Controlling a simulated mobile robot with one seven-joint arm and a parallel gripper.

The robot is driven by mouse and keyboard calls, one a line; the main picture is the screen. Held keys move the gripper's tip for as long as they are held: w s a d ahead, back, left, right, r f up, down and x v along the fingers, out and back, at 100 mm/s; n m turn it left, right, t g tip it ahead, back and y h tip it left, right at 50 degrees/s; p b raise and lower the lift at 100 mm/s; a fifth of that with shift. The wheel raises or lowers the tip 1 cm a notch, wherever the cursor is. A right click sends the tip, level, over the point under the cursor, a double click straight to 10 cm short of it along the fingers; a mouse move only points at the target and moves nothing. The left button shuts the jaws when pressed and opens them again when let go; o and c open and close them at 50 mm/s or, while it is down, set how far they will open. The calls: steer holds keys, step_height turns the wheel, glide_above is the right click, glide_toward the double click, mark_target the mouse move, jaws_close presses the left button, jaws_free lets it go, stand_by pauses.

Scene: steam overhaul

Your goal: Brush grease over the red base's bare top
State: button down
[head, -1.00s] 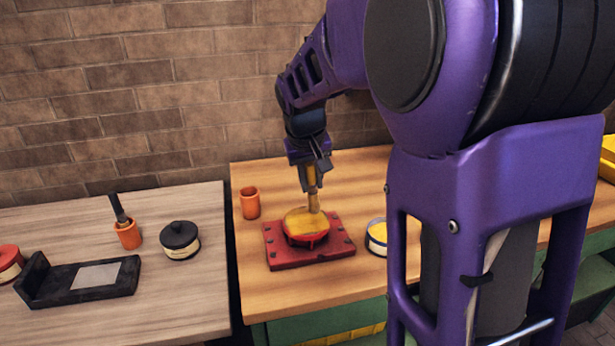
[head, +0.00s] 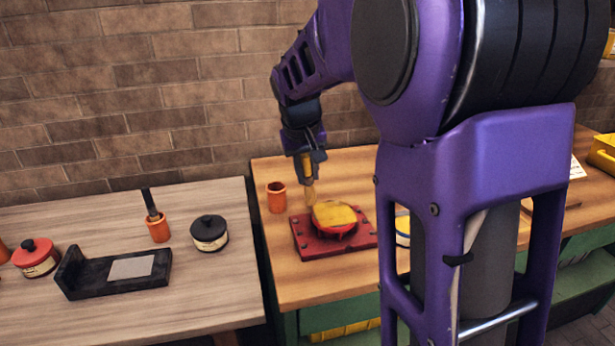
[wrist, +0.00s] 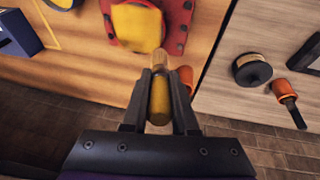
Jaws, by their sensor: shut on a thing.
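The red base (head: 306,241) sits on the wooden bench, a square plate with bolts and a raised round middle. Its round top carries a broad yellow grease layer (head: 335,214); a little red shows at its rim. The base also shows at the top of the wrist view (wrist: 176,38), with the grease layer (wrist: 137,26) on it. My gripper (head: 306,158) is shut on the yellow handle of a brush (wrist: 159,100). The brush points down at the left edge of the greased top in the head view. I cannot tell whether its bristles touch it.
An orange cup (head: 277,198) stands left of the base on the same bench. A tin (head: 402,230) at the right is partly hidden by my arm. The left table holds a black-lidded pot (head: 209,233), an orange cup with a brush (head: 157,229), a red-lidded pot (head: 36,258) and a black tray (head: 80,280).

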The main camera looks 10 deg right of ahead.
steer(key=shift+s+d+r+p, duration=0.1)
steer(key=shift+d+r+p, duration=0.15)
steer(key=shift+r, duration=0.4)
steer(key=shift+a+r+p, duration=0.15)
steer(key=shift+r+p, duration=1.8)
steer(key=shift+r, duration=0.45)
steer(key=shift+f, duration=0.1)
